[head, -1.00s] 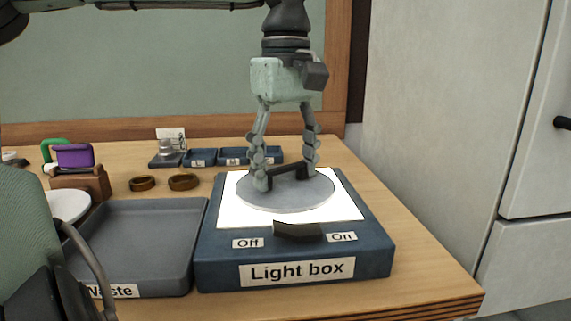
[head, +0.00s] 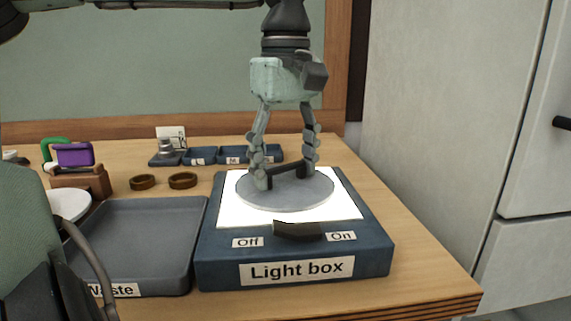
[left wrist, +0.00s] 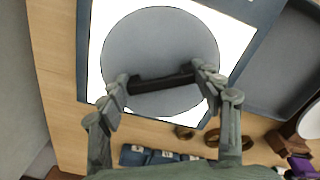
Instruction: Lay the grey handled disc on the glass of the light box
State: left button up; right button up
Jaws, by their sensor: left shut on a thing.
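The grey disc (head: 300,198) has a dark bar handle (head: 285,172) across its top. It lies flat over the white glass (head: 345,205) of the blue light box (head: 215,245), with no clear gap visible beneath it. My left gripper (head: 286,178) points down from above, its fingers at the two ends of the handle, shut on it. My right gripper does not show.
A dark rocker switch (head: 298,231) sits between the Off and On labels. The grey Waste tray (head: 140,230) stands left of the light box. Two brown rings (head: 183,181), small blue trays (head: 232,155) and a purple item (head: 75,155) are behind. Bare table lies to the right.

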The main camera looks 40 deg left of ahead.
pick_arm(q)
jog(key=shift+f, duration=0.25)
jog(key=o, duration=1.4)
jog(key=shift+c, duration=0.2)
jog(key=shift+o, duration=1.3)
jog(key=shift+r+p, duration=2.45)
jog(key=shift+r, duration=0.3)
jog(key=shift+r+p, duration=0.35)
jog(key=shift+r, duration=0.9)
